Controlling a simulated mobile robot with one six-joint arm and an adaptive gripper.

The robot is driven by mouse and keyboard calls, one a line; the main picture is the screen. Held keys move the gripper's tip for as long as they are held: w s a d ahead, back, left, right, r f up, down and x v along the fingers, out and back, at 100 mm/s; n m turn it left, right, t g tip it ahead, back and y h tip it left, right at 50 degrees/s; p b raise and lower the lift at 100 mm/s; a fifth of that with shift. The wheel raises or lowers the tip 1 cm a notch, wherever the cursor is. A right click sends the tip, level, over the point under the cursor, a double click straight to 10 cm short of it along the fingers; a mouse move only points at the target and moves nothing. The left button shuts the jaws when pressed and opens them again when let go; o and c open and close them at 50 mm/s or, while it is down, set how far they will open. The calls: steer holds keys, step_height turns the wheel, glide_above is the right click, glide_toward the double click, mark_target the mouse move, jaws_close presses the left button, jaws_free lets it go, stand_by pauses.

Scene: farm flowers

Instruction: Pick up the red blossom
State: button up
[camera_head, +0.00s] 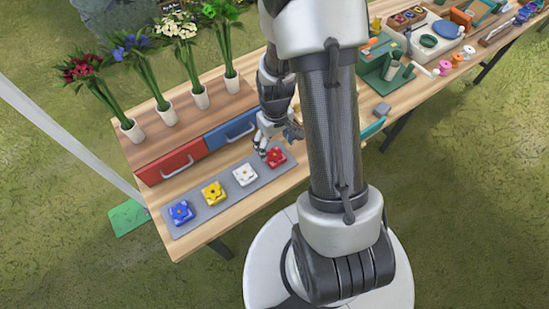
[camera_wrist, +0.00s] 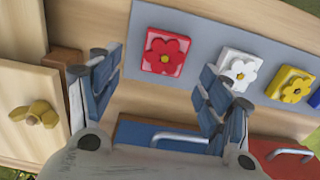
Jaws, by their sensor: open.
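The red blossom (camera_wrist: 168,57) is a red flower with a yellow centre on a red square block. It lies on a grey strip (camera_wrist: 210,32). In the head view the red blossom (camera_head: 277,157) is at the right end of the strip (camera_head: 214,211). My gripper (camera_wrist: 155,68) is open and empty, with its fingers on either side of the blossom in the wrist view. In the head view my gripper (camera_head: 262,148) is just left of the blossom, close to it. I cannot tell the height gap.
White (camera_head: 245,175), yellow (camera_head: 213,193) and blue (camera_head: 181,212) flower blocks lie along the strip. Behind are a red drawer (camera_head: 170,162) and a blue drawer (camera_head: 231,131), with vases of flowers (camera_head: 133,130) above. Wooden box with a yellow knob (camera_wrist: 35,115) stands left in the wrist view.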

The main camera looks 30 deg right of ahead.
mark_target(273, 154)
steer(key=f, duration=0.1)
steer(key=f+b, duration=0.1)
steer(key=f, duration=0.1)
steer(key=f+b, duration=0.1)
steer(key=f, duration=0.1)
steer(key=shift+w+a+f, duration=0.1)
steer(key=shift+a+f, duration=0.1)
steer(key=shift+a, duration=0.05)
steer(key=shift+r, duration=0.1)
steer(key=c, duration=1.1)
